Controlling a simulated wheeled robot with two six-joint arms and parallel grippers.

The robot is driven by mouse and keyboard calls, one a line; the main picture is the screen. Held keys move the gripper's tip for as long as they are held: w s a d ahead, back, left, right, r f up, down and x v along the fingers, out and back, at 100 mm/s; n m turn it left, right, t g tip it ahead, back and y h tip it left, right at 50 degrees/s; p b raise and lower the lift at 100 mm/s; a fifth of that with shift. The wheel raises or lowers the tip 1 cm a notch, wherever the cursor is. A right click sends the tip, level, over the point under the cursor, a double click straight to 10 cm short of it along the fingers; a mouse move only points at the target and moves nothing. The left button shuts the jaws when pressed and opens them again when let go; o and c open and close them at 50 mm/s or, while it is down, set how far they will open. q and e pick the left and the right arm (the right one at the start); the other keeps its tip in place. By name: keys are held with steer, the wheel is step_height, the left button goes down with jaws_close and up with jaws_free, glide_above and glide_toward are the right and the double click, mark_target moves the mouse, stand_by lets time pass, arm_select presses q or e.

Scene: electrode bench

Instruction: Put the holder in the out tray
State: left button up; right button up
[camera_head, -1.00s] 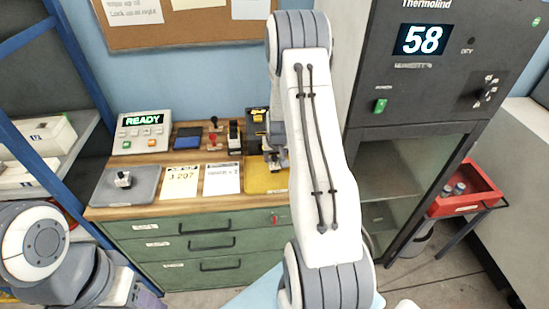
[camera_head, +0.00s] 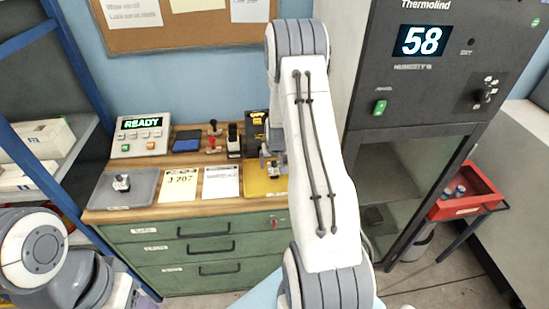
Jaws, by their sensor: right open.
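A small metallic piece with a dark top, which looks like a holder (camera_head: 121,183), stands on the grey tray (camera_head: 140,198) at the left of the bench. A yellow tray (camera_head: 256,187) lies at the bench's right end, partly hidden by my right arm. I cannot read a label telling which tray is the out tray. My right gripper (camera_head: 268,166) is open over the yellow tray's back part, largely hidden by my own arm; I cannot tell whether anything stands between its fingers. My left arm is at the lower left, and its fingers do not show.
A READY panel (camera_head: 141,135), a blue pad (camera_head: 187,141), small red and black items (camera_head: 213,140) and a dark box (camera_head: 255,125) stand along the back. Two paper sheets (camera_head: 180,186) lie between the trays. A tall dark cabinet (camera_head: 425,90) stands right, beside a red bin (camera_head: 478,196).

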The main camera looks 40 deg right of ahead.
steer(key=b+v, duration=0.1)
steer(key=v, duration=1.1)
steer(key=s+a+r+n+y, duration=0.1)
steer(key=s+a+r+n, duration=0.15)
steer(key=a, duration=0.95)
steer(key=s+a+r+n+y, duration=0.1)
steer(key=s+a+r+n, duration=0.15)
steer(key=a, duration=0.85)
steer(key=s+a+r+n+g, duration=0.1)
steer(key=s+a+n, duration=0.3)
steer(key=s, duration=0.5)
steer(key=s+a+r+n+g+y, duration=0.1)
steer(key=s+a+n, duration=0.3)
steer(key=s+a, duration=0.5)
steer(key=shift+s+r+g, duration=0.75)
steer(key=shift+g, duration=0.15)
step_height(320, 180, down, 3)
steer(key=b, duration=0.3)
steer(key=shift+r, duration=0.15)
